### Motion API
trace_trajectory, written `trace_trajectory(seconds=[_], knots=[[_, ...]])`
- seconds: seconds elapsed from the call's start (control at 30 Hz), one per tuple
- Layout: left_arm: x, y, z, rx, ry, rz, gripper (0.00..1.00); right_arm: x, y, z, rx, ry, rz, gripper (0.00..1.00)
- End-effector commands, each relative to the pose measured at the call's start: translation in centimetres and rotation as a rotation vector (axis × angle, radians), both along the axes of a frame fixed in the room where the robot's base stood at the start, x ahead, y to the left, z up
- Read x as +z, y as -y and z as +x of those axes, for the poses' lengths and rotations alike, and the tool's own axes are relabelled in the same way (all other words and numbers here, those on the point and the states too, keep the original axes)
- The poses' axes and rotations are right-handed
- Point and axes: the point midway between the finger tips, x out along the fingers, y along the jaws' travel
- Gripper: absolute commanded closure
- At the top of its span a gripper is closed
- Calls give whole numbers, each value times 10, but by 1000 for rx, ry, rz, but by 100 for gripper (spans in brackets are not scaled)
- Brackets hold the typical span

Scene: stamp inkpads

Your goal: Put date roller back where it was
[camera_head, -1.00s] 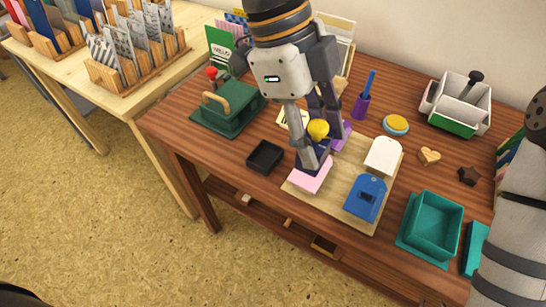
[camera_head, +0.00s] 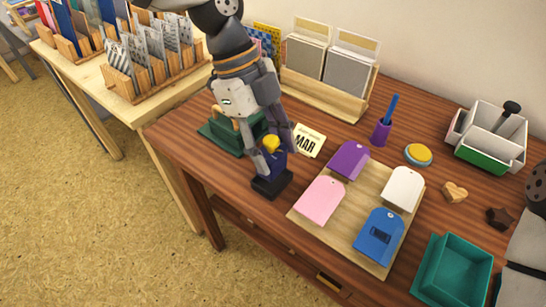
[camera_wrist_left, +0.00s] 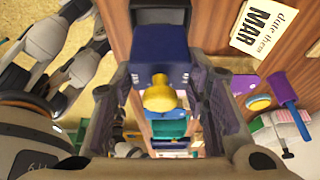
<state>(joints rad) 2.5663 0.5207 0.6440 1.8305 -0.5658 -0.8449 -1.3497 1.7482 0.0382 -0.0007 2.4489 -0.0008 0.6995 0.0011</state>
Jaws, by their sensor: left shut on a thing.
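The date roller (camera_head: 272,164) is a dark blue block with a yellow knob. My left gripper (camera_head: 269,150) is shut on it. The roller is upright at the small black tray (camera_head: 271,188) near the table's front left edge. I cannot tell whether it rests in the tray or hangs just above it. In the left wrist view the roller (camera_wrist_left: 160,48) sits between the fingers, its yellow knob towards the camera. My right gripper is not in view; only part of my right arm shows at the right edge.
A wooden board (camera_head: 303,220) with purple, white, pink and blue tags lies right of the tray. A "MAR" card (camera_head: 308,141) lies behind. A teal tray (camera_head: 452,272) is at front right.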

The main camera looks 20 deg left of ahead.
Motion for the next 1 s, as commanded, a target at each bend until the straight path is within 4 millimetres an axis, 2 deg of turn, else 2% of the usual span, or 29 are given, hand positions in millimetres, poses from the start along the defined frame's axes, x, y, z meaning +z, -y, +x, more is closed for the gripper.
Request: trace_trajectory(seconds=[0.03, 0.13, 0.5, 0.53, 0.6, 0.9, 1.0], knots=[[-12, 0, 1, 0, -6, 0, 86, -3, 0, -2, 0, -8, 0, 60], [-30, 0, 0, -1, -4, 0, 86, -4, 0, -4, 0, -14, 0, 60], [-35, 0, 1, 1, 2, -1, 86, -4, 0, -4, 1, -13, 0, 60], [-35, 0, 1, 0, 1, 0, 54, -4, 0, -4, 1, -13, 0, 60], [-35, 0, 1, 0, 1, 0, 39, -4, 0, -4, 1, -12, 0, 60], [-34, 0, 1, 1, 2, -1, 39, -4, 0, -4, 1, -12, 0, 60], [-23, -3, 3, 2, 5, 0, 39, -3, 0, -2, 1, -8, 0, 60]])
